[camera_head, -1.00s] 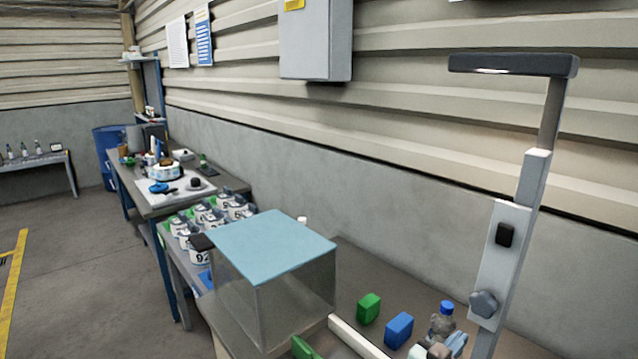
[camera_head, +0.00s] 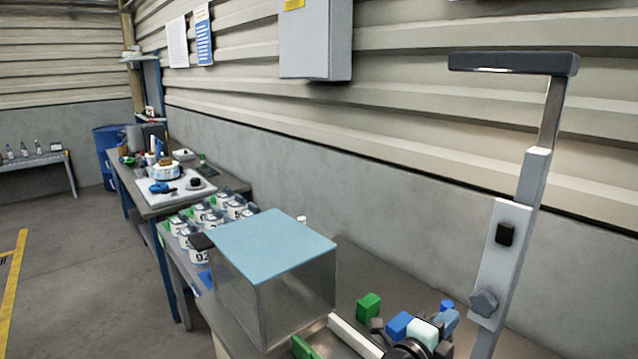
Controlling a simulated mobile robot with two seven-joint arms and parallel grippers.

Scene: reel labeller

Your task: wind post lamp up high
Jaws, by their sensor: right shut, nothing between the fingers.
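The post lamp stands at the right, with a dark flat lamp head (camera_head: 513,65) at its top. A thin metal rod (camera_head: 551,110) joins the head to the pale grey post (camera_head: 503,262). The post carries a black switch (camera_head: 505,233) and a grey lobed knob (camera_head: 484,303). My right gripper (camera_head: 427,329) is at the bottom edge, left of and below the knob and apart from it. It is shut and empty; its outline is partly cut off and mixed with objects behind it. My left gripper is out of view.
A clear box with a blue lid (camera_head: 275,247) stands on the bench left of the lamp. A green block (camera_head: 368,307) and a blue block (camera_head: 398,325) lie near my right gripper. A grey cabinet (camera_head: 316,40) hangs on the wall.

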